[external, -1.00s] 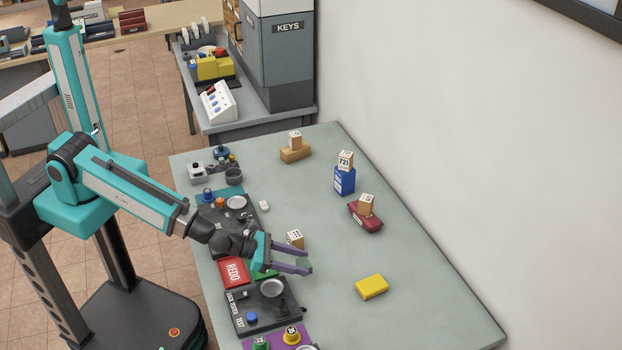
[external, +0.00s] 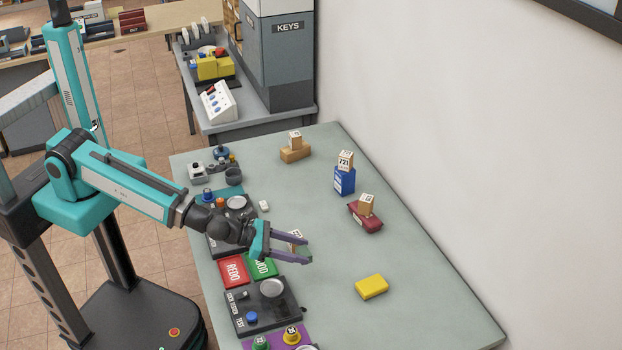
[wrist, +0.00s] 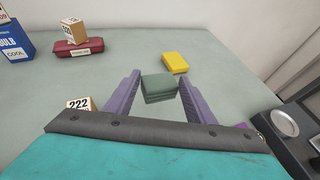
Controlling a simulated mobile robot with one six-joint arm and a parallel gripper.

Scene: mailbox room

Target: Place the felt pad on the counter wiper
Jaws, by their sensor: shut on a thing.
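My gripper (external: 306,251) is above the table in the external view, its two purple fingers pointing right. In the wrist view its fingers (wrist: 158,92) are shut on a grey-green block, which looks like the felt pad (wrist: 158,87). The pad is hard to make out in the external view. A yellow sponge-like block (external: 371,287), which looks like the counter wiper, lies flat on the table to the right of and below my gripper. In the wrist view the yellow block (wrist: 175,63) is beyond the pad, apart from it. Its top is bare.
A numbered wooden cube (external: 295,236) is close behind my fingers. A red case (external: 365,217) and a blue box (external: 344,181), each with a cube on top, stand farther back. A black tester (external: 262,315) and red REDO plate (external: 233,271) line the left edge. Table around the yellow block is clear.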

